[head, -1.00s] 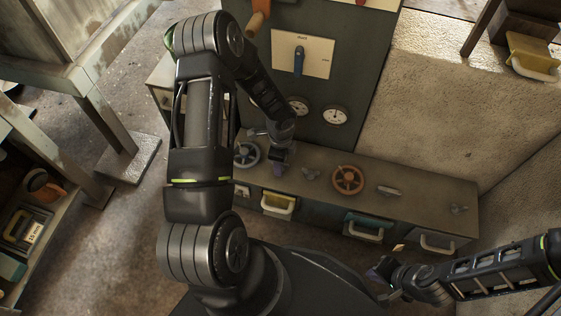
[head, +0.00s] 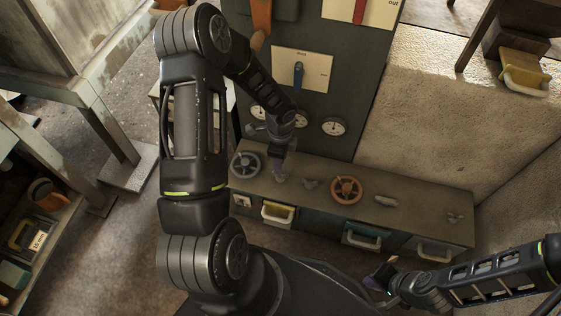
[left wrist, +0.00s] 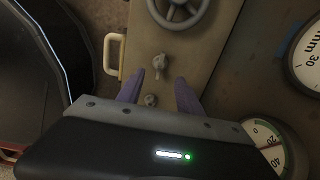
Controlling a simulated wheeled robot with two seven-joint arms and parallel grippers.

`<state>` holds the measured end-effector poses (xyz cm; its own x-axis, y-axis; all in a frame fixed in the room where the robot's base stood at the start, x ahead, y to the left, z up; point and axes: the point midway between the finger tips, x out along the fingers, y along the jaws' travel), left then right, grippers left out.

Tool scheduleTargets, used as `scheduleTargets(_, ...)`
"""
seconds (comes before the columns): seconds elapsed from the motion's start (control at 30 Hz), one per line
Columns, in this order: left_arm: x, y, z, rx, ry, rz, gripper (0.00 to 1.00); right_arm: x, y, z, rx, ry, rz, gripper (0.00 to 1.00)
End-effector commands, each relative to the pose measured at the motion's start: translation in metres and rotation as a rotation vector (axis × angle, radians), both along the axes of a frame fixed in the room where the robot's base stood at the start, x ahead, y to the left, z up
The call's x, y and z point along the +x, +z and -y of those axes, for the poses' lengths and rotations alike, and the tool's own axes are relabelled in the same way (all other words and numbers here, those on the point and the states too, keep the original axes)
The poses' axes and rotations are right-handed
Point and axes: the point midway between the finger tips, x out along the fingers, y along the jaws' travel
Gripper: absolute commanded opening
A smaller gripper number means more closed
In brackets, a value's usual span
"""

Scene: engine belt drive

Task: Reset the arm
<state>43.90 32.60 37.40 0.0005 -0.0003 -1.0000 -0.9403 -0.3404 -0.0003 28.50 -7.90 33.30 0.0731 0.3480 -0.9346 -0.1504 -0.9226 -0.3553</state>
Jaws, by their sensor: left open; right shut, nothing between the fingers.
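My left gripper (head: 281,177) hangs over the console's top between the grey handwheel (head: 245,165) and the orange handwheel (head: 346,190). The left wrist view shows its two purple fingers (left wrist: 160,95) spread apart with nothing held between them. A small valve knob (left wrist: 151,100) shows between the fingers, below them. My right gripper (head: 380,275) is low at the right, in front of the console's drawers. It is shut and empty, clear of the console.
The console (head: 415,190) has several drawers with handles. Behind it stands a panel with round gauges (head: 333,127) and a blue lever (head: 298,74), close to my left forearm. A shelf (head: 45,220) stands at the left. The floor (head: 125,235) between is open.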

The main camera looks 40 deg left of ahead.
Motion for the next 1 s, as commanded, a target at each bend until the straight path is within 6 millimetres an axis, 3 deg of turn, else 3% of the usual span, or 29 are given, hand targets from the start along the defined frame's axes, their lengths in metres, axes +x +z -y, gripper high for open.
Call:
scheduleTargets(0.47,0.0,-0.001,0.0,0.0,0.004,0.0,0.43,0.0,0.0,0.0,0.0,0.0,0.0,0.0)
scheduleTargets(0.63,0.01,-0.001,0.007,-0.028,0.116,0.042,0.43,0.0,0.0,0.0,-0.001,-0.001,0.0,0.0)
scheduleTargets(0.73,0.013,-0.005,0.037,-0.133,0.351,0.088,0.43,0.0,-0.001,0.0,-0.001,-0.001,0.0,0.0)
scheduleTargets(0.83,0.001,-0.016,0.093,-0.288,0.683,0.084,0.43,0.0,-0.001,0.0,0.0,-0.001,0.001,0.0)
scheduleTargets(0.9,-0.016,-0.022,0.135,-0.372,0.906,0.047,0.43,0.0,0.0,0.0,0.0,-0.001,0.001,0.0)
scheduleTargets(1.0,-0.049,-0.03,0.18,-0.431,1.19,-0.02,0.43,0.0,0.0,0.0,0.0,-0.001,0.001,0.0)
